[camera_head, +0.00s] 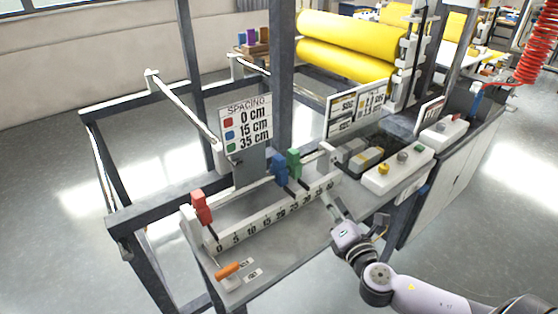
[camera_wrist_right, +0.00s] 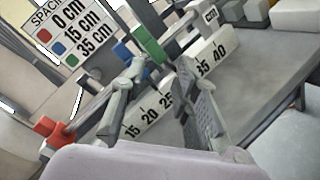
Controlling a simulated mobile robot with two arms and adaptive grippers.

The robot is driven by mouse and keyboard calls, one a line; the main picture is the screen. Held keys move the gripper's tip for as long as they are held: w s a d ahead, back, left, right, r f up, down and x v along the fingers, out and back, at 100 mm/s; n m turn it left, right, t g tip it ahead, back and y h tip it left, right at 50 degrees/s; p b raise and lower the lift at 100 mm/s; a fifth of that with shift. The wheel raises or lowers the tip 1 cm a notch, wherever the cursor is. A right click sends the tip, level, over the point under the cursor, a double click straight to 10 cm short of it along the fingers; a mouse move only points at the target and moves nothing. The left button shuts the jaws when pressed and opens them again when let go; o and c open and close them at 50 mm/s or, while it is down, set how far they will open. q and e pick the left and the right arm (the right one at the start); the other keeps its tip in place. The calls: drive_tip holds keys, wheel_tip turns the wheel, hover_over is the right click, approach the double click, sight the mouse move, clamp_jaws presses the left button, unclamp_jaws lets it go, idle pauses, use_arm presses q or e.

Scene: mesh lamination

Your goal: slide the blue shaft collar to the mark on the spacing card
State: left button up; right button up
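The spacing card (camera_head: 243,125) pairs red with 0 cm, blue with 15 cm and green with 35 cm; it also shows in the right wrist view (camera_wrist_right: 75,40). The blue shaft collar (camera_head: 279,170) is on the rod behind the numbered scale (camera_head: 265,222), its pointer around 25. It shows in the wrist view (camera_wrist_right: 122,52), partly behind a finger. The green collar (camera_head: 294,162) is close on its right. The red collar (camera_head: 201,207) is by 0. My right gripper (camera_head: 354,208) is open and empty, right of and in front of the collars. My left gripper is not in view.
An orange-handled lever (camera_head: 228,270) stands at the bench's front left corner. A white button box (camera_head: 398,170) and grey blocks (camera_head: 360,155) are at the right. Dark frame posts rise behind the rod. Yellow rollers (camera_head: 345,45) are at the back.

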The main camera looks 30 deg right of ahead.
wheel_tip(320, 180, up, 2)
drive_tip(key=w+a+n+t+y, duration=0.1)
drive_tip(key=w+n+y, duration=0.25)
drive_tip(key=n, duration=0.55)
drive_tip(key=n+y+p, duration=0.3)
drive_tip(key=n, duration=0.2)
approach(282, 161)
drive_tip(key=w, duration=0.5)
drive_tip(key=w+a, duration=0.1)
drive_tip(key=w, duration=0.2)
drive_tip(key=w+a, duration=0.1)
drive_tip(key=w, duration=0.2)
drive_tip(key=shift+w+r, duration=0.1)
drive_tip(key=shift+w, duration=0.15)
drive_tip(key=shift+c, duration=0.4)
clamp_jaws()
